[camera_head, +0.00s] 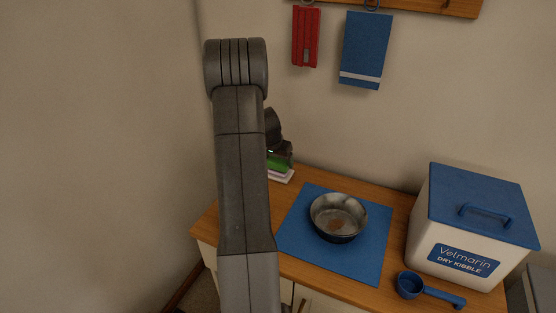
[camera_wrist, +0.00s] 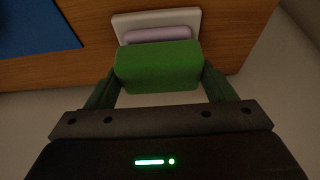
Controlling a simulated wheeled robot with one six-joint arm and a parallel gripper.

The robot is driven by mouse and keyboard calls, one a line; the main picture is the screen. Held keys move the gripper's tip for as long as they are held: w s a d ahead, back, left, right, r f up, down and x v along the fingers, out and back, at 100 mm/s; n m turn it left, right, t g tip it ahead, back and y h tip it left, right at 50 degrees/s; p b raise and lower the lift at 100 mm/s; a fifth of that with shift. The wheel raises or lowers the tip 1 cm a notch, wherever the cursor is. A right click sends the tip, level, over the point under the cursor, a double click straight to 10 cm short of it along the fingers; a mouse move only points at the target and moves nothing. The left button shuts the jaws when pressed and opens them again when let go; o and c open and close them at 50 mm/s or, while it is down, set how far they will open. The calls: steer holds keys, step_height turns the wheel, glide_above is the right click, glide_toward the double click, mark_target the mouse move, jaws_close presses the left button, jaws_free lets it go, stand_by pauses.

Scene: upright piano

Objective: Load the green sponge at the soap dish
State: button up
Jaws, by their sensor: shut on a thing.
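The green sponge (camera_wrist: 158,68) is between the two fingers of my gripper (camera_wrist: 160,80) in the wrist view, and the gripper is shut on it. The white soap dish (camera_wrist: 128,22) lies just beyond the sponge on the wooden counter, with a lilac bar (camera_wrist: 158,35) in it. The sponge hides the near part of the dish. In the head view the sponge (camera_head: 277,162) shows partly beside my arm, above the dish (camera_head: 283,177). I cannot tell whether the sponge touches the dish.
A blue mat (camera_head: 375,215) with a metal bowl (camera_head: 338,216) lies right of the dish. A white kibble bin (camera_head: 465,258) with a blue lid and a blue scoop (camera_head: 410,286) stand farther right. A red item (camera_head: 305,35) and blue towel (camera_head: 365,48) hang on the wall.

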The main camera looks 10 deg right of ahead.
mark_target(278, 160)
steer(key=shift+f+b, duration=0.55)
steer(key=shift+b, duration=0.25)
stand_by(1.8)
steer(key=shift+r, duration=0.1)
steer(key=shift+r+p, duration=1.85)
steer(key=shift+r, duration=1.65)
